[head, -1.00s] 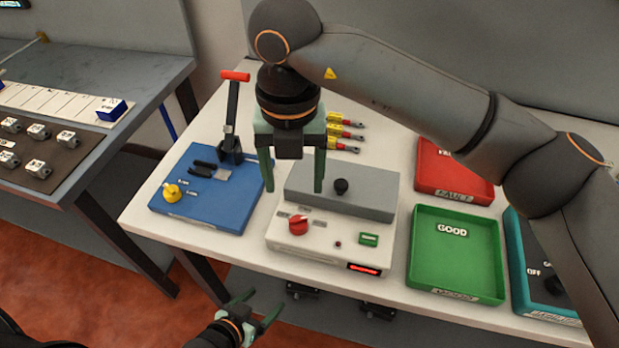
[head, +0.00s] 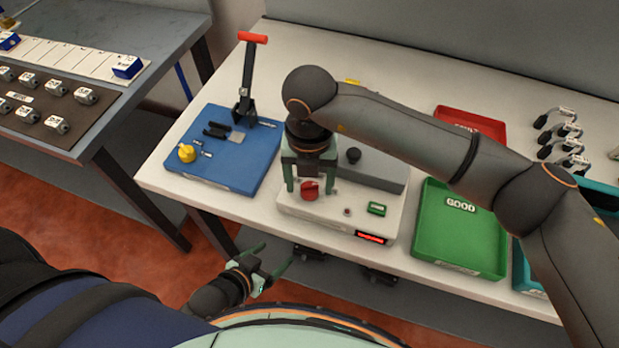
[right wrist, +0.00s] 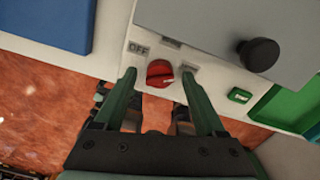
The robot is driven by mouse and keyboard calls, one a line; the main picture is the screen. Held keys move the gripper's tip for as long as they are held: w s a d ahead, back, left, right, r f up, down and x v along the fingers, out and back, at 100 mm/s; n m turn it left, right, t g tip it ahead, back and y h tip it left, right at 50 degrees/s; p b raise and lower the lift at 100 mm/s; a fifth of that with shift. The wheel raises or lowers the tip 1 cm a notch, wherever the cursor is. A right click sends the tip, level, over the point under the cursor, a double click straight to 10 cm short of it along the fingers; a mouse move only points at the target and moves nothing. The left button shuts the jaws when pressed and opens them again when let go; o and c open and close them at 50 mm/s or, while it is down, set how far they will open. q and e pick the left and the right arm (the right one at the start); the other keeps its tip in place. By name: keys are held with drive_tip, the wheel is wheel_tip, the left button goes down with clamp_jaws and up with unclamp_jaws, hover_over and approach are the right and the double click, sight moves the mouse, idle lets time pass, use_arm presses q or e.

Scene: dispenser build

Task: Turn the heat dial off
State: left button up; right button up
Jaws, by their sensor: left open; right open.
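The red heat dial (head: 309,191) sits on the sloped front of the white and grey device (head: 330,218). In the right wrist view the dial (right wrist: 160,74) has a white mark pointing right, away from the OFF label (right wrist: 138,49) on its left. My right gripper (head: 309,188) is open above the dial, with one finger on each side. The right wrist view shows its fingertips (right wrist: 158,76) either side of the dial; whether they touch it I cannot tell. My left gripper (head: 277,258) is open and empty, low in front of the table.
A blue board (head: 225,165) with a yellow knob and an upright red-handled lever stands left of the device. A green GOOD tray (head: 460,240) and a red tray (head: 470,122) are to the right. A black knob (head: 353,155) is on the grey top.

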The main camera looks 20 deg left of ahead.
drive_tip(key=shift+f, duration=0.2)
drive_tip(key=shift+c, duration=0.3)
clamp_jaws()
